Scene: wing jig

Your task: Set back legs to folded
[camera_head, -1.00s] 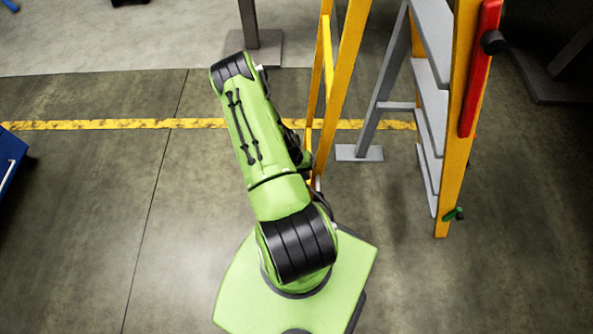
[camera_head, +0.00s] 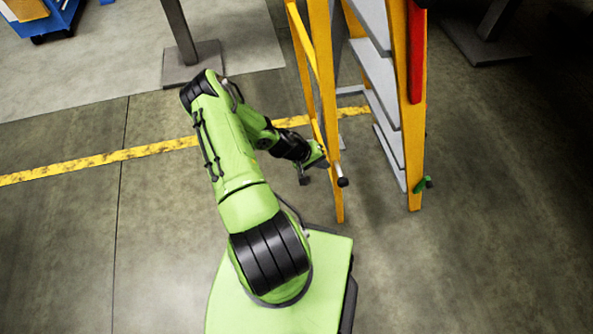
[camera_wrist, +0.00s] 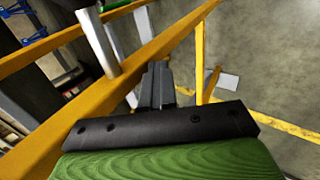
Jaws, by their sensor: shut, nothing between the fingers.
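A yellow stepladder stands right of my arm in the head view. A short light rod with a dark end (camera_head: 341,180) sticks out low on the near back rail. My gripper (camera_wrist: 158,82) is shut and empty beside a yellow rail in the wrist view. A grey cylinder (camera_wrist: 97,43) stands on that rail, left of the fingers and apart from them. In the head view my fingertips cannot be made out.
A grey post on a flat foot (camera_head: 192,62) stands behind my arm. Another post foot (camera_head: 490,45) is at the back right. A blue cart (camera_head: 40,18) is at the far left. A yellow line (camera_head: 100,162) crosses the floor. The floor left of my base is clear.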

